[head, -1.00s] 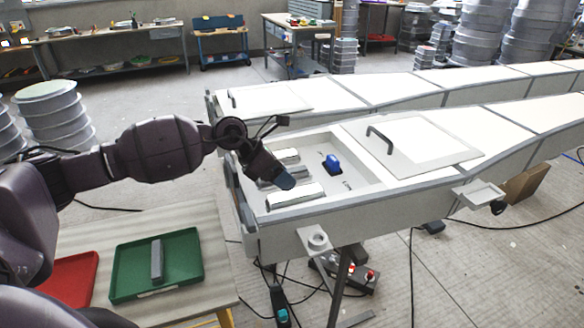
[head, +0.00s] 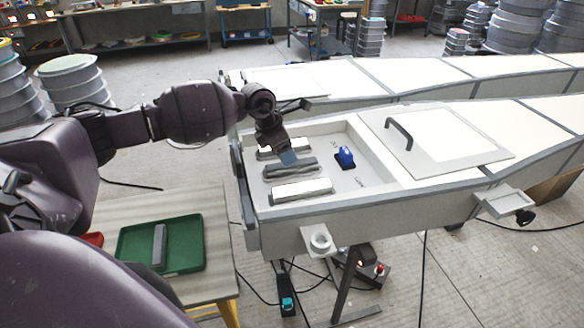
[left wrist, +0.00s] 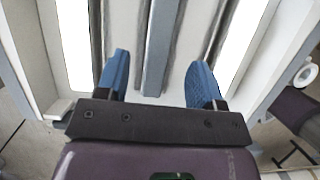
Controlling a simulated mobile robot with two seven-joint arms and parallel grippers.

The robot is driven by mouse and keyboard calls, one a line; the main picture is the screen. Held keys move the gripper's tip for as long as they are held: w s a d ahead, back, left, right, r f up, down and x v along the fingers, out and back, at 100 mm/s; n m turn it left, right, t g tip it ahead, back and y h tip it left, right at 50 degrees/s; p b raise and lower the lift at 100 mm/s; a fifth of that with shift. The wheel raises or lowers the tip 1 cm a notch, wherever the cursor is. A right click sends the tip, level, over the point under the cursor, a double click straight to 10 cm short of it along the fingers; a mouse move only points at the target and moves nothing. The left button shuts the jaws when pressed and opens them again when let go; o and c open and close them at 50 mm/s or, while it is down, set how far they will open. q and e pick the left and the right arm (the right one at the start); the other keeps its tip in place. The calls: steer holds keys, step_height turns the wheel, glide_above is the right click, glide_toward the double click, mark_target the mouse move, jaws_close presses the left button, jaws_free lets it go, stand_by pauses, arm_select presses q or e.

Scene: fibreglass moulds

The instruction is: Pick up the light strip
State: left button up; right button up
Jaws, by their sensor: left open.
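A grey strip (head: 290,168) lies in the middle of the open bay of the white, grey-edged housing (head: 330,206). A bright white strip (head: 302,189) lies in front of it and another (head: 283,148) behind it. My left gripper (head: 287,158) is over the middle strip, tilted down, and hides part of it. In the left wrist view, my left gripper (left wrist: 160,88) is open with blue fingertips either side of the grey strip (left wrist: 160,45), apart from it. White strips (left wrist: 68,45) (left wrist: 243,40) show beyond each finger. My right gripper is not in view.
A blue part (head: 345,157) stands in the bay, right of the strips. A white lid with a black handle (head: 400,133) lies right of the bay. A green tray (head: 186,266) with a grey bar (head: 159,245) sits on a table at lower left, beside a mostly hidden red tray (head: 93,239).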

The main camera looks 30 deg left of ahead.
mark_target(292, 168)
arm_select(q)
steer(key=shift+x, duration=2.25)
steer(key=shift+s+a, duration=0.1)
steer(key=c, duration=1)
